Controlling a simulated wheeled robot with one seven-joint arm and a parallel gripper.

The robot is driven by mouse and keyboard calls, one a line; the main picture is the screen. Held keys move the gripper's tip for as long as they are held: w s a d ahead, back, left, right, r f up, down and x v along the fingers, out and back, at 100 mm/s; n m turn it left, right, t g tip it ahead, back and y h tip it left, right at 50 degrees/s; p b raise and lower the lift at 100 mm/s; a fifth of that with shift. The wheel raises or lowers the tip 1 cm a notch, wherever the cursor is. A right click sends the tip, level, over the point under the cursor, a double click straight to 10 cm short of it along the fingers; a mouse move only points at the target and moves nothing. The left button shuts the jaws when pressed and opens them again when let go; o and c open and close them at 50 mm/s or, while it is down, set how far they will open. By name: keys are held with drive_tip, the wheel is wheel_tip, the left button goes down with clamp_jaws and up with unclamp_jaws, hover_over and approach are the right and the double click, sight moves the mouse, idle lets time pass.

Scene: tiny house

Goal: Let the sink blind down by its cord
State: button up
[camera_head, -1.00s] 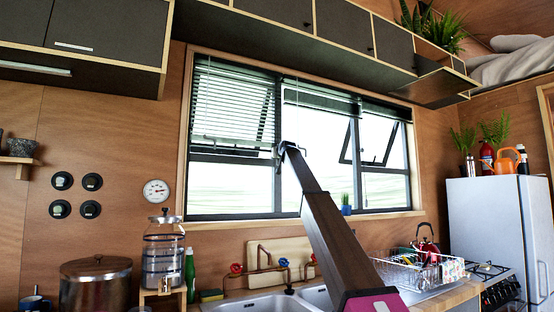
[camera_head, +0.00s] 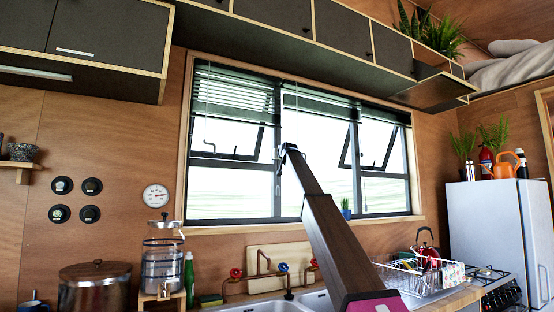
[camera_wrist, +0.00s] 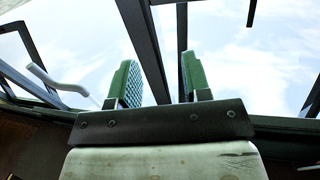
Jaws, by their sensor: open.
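The left slatted blind (camera_head: 235,98) is gathered in the upper part of the left window pane, its lower edge well above the sill. A shorter blind (camera_head: 318,102) hangs over the middle pane. My gripper (camera_head: 288,148) is in front of the window, near the post between the left and middle panes. In the wrist view my gripper (camera_wrist: 160,88) has its two green finger pads apart, with sky and dark window frame showing between them. No cord can be made out between the fingers; any thin cord near the post is too small to tell.
A pale curved handle (camera_wrist: 58,82) shows left of the fingers. Below the window are the sink (camera_head: 265,306), taps, a water dispenser (camera_head: 162,255) and a dish rack (camera_head: 415,275). Dark cupboards (camera_head: 340,35) overhang the window.

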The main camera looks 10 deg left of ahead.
drive_tip(key=v, duration=0.8)
drive_tip(key=shift+s+r, duration=0.15)
drive_tip(key=shift+s, duration=0.15)
drive_tip(key=shift+d, duration=0.1)
drive_tip(key=shift+f, duration=0.3)
drive_tip(key=c, duration=0.8)
drive_tip(key=f+m+y, duration=0.1)
drive_tip(key=f, duration=0.2)
drive_tip(key=f+m+y, duration=0.1)
drive_tip(key=f, duration=0.2)
drive_tip(key=f+m+g+y, duration=0.1)
drive_tip(key=f, duration=0.2)
drive_tip(key=shift+w+d+f+m, duration=0.1)
drive_tip(key=shift+w+d+m, duration=0.1)
drive_tip(key=shift+w+m, duration=0.2)
clamp_jaws()
drive_tip(key=m+y, duration=0.3)
drive_tip(key=m, duration=0.2)
approach(278, 191)
drive_tip(key=r, duration=0.2)
drive_tip(key=d+f+m+t+y, duration=0.2)
drive_tip(key=d+f+m, duration=0.4)
drive_tip(key=f+m, duration=0.5)
drive_tip(key=s+a+x, duration=0.1)
drive_tip(key=s+x, duration=0.1)
drive_tip(key=x, duration=1.1)
drive_tip(key=shift+a+r, duration=0.4)
drive_tip(key=shift+a, duration=0.05)
